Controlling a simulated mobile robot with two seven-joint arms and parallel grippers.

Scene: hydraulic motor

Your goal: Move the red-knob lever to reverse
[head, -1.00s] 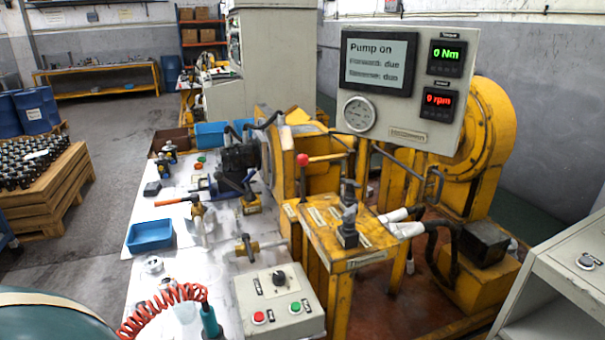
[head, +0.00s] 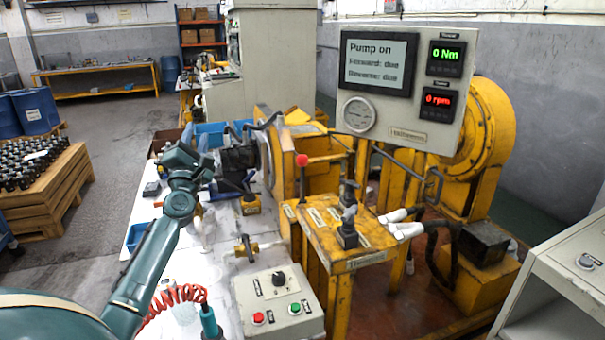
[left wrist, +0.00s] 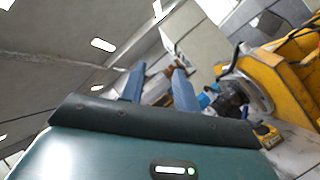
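The red-knob lever (head: 302,178) stands about upright at the left edge of the yellow valve stand (head: 345,264) in the head view. My left gripper (head: 196,136) is raised over the table, left of the lever and well apart from it. In the left wrist view its two blue-grey fingers (left wrist: 158,70) are spread with nothing between them. I cannot make out the lever in the wrist view. My right gripper is not in view. The display panel (head: 374,62) reads "Pump on", "Forward: due" and "Reverse: due", with 0 Nm and 0 rpm.
A second, dark lever (head: 347,220) stands right of the red-knob lever. A grey control box (head: 279,304) with a knob and red and green buttons sits in front. A coiled red hose (head: 175,298) lies at lower left. The yellow motor rig (head: 320,180) stands behind.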

